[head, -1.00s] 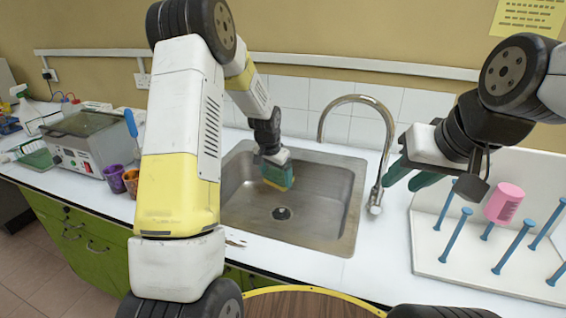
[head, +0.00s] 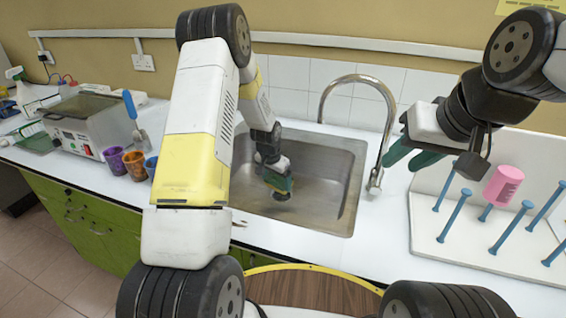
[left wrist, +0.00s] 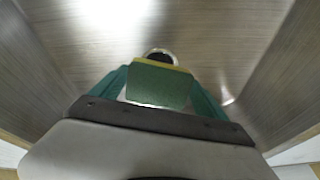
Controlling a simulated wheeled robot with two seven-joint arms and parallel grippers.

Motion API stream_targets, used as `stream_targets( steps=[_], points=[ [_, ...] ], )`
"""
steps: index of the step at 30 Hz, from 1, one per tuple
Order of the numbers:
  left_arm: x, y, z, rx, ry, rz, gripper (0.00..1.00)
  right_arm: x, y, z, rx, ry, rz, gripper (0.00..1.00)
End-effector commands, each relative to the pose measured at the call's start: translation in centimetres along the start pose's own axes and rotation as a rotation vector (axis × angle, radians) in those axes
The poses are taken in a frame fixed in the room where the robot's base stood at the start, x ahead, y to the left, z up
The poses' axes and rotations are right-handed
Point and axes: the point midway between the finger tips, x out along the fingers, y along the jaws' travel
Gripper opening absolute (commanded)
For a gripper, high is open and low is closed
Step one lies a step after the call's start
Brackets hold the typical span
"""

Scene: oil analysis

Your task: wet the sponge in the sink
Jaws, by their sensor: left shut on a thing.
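The metal sink (head: 325,180) is set in the white counter at the middle of the head view. My left gripper (head: 279,186) reaches down into the basin and is shut on the sponge (head: 280,194), just over the drain. In the left wrist view the sponge (left wrist: 158,84), green with a yellow edge, sits between the two green fingers of my left gripper (left wrist: 160,85). The curved faucet (head: 386,100) stands behind and right of the basin; no water stream shows. My right gripper (head: 408,158) hangs right of the faucet, its green fingers apart with nothing between them.
Cups (head: 133,165) and a grey lab device (head: 92,125) stand to the left.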

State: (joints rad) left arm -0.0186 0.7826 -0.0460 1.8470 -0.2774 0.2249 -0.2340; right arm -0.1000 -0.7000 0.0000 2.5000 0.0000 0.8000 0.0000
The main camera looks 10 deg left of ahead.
Motion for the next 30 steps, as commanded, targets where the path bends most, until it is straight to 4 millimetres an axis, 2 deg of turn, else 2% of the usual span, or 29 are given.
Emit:
stream_targets(
  steps=[15,30],
  points=[
    [4.5,0.4,1.3,0.0,-0.001,0.001,0.53,0.0,0.0,0.0,0.0,0.0,0.0,0.36],
    [5.2,0.4,1.5,0.0,0.001,0.0,0.53,0.0,0.0,0.0,0.0,0.0,0.0,0.36]
  ],
)
